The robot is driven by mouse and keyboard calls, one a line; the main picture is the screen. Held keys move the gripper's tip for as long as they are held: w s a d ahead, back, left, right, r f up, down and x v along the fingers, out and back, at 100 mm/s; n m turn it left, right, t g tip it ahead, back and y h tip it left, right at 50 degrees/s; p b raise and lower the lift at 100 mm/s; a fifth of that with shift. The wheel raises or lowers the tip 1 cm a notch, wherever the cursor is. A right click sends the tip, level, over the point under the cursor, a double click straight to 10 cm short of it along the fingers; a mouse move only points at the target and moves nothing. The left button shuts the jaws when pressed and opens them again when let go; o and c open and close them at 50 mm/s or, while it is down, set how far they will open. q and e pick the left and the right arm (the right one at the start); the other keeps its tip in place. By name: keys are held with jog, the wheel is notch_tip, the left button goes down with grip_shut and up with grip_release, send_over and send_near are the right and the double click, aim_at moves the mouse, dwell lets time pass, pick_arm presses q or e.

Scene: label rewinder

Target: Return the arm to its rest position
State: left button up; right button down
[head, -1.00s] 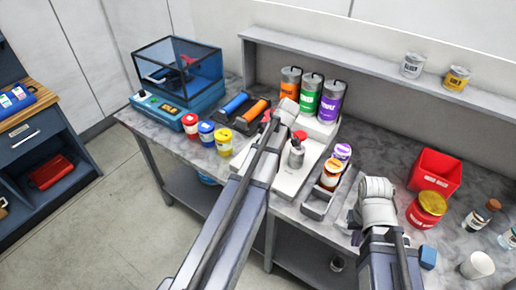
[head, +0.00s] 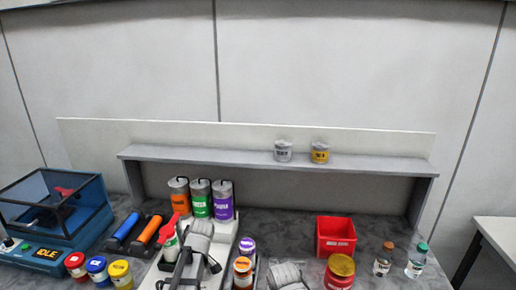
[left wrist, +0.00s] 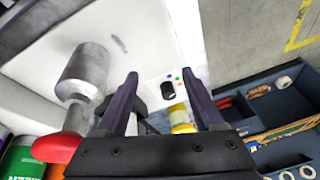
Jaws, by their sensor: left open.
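My left gripper (left wrist: 162,88) is open in the left wrist view, with its two dark fingers apart and nothing visible between the tips. It is over a white machine (left wrist: 135,35) with a grey cylinder (left wrist: 85,75) and a red part (left wrist: 58,148) left of the fingers. In the head view my left arm comes up from the bottom edge in front of the white machine (head: 222,258); its fingers are hard to make out there. Only a grey link of my right arm shows at the bottom edge, and its gripper is not visible.
Orange, green and purple rolls (head: 223,200) stand behind my left arm. A blue machine (head: 60,215) with a clear cover is at the left. Red, blue and yellow jars (head: 97,268) stand before it. A red bin (head: 335,237) and bottles (head: 416,260) are at the right. A shelf (head: 230,157) runs behind.

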pick_arm(q)
jog(key=s+d+f+m+h+b, duration=0.1)
jog(key=s+d+f+m, duration=0.1)
jog(key=s+d+m, duration=0.5)
jog(key=s+d+f+m+h+b, duration=0.1)
jog(key=s+d+f+m, duration=0.1)
jog(key=s+d+m, duration=0.5)
jog(key=d+m, duration=0.3)
jog(key=d, duration=0.2)
jog(key=shift+s+d, duration=0.15)
jog(key=shift+s, duration=0.2)
